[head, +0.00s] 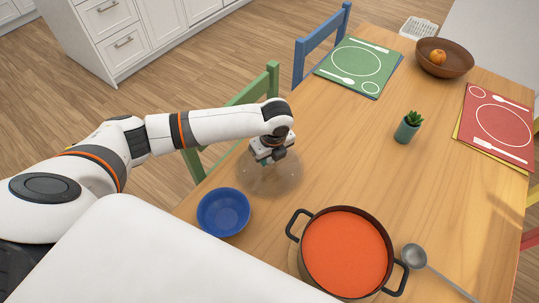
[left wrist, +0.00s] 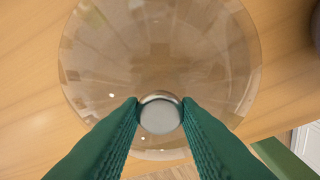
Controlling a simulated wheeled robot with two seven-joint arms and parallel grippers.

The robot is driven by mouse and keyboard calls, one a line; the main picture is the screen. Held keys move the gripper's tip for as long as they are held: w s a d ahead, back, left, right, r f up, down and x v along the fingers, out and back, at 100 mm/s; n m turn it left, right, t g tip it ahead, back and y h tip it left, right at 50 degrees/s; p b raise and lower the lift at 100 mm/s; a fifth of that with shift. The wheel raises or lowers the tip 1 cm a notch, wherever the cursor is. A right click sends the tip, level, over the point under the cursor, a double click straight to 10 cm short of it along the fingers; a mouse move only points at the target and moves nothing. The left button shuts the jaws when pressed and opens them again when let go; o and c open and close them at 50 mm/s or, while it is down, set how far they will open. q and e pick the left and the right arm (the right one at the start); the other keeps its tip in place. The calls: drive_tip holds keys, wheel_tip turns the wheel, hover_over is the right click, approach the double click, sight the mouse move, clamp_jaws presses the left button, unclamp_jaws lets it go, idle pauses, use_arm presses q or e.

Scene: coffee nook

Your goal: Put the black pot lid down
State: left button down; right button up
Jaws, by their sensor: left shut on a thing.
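The pot lid is a clear, see-through disc (head: 287,181) over the table's left edge area, beyond the blue bowl. My left gripper (head: 269,160) is above its middle. In the left wrist view the green fingers (left wrist: 160,113) are shut on the lid's round grey knob (left wrist: 160,118), with the glass (left wrist: 205,60) spread out below. The lid looks level and on or very near the wood; I cannot tell whether it touches. The black pot (head: 297,262) stands uncovered, full of orange-red soup. My right gripper is not in view.
A blue bowl (head: 223,212) stands close in front of the lid. A ladle (head: 415,257) lies right of the pot. A small potted plant (head: 407,130), green placemat (head: 356,66), red placemat (head: 498,125) and brown bowl (head: 445,66) are farther off. The table's middle is clear.

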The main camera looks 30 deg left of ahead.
sight(273, 168)
use_arm(q)
drive_tip(key=shift+f, duration=0.15)
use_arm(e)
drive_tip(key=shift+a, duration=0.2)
use_arm(q)
drive_tip(key=c, duration=1.1)
unclamp_jaws()
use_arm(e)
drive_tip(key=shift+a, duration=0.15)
use_arm(q)
drive_tip(key=r, duration=0.4)
drive_tip(key=d+r, duration=0.1)
drive_tip(key=r, duration=0.7)
drive_tip(key=shift+s+d+r, duration=0.1)
drive_tip(key=shift+s+d, duration=0.2)
drive_tip(key=shift+s, duration=0.1)
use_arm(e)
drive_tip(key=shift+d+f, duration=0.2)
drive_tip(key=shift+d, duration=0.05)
